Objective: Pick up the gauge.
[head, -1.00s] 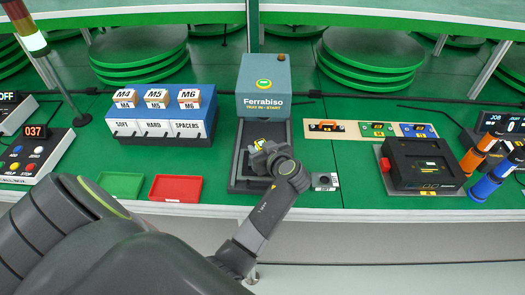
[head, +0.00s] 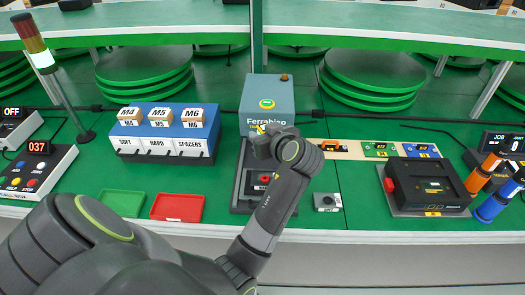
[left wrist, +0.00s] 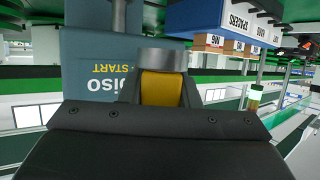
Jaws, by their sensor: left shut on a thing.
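My left gripper (head: 263,133) is shut on a yellow piece that I take to be the gauge; only a bit of yellow (head: 261,128) shows at its tip in the head view. In the left wrist view the yellow gauge (left wrist: 161,88) sits between the two fingers, with a grey round part at its far end. The gripper is raised in front of the blue-grey Ferrabiso press (head: 266,94), above its dark bed. The lower part of the gauge is hidden. My right gripper is not in view.
A blue dispenser (head: 163,145) with labelled boxes stands left. Green (head: 121,202) and red (head: 178,207) trays lie before it. A small grey block (head: 327,202) sits right of the press bed. A black device (head: 427,187) and orange and blue cylinders stand further right.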

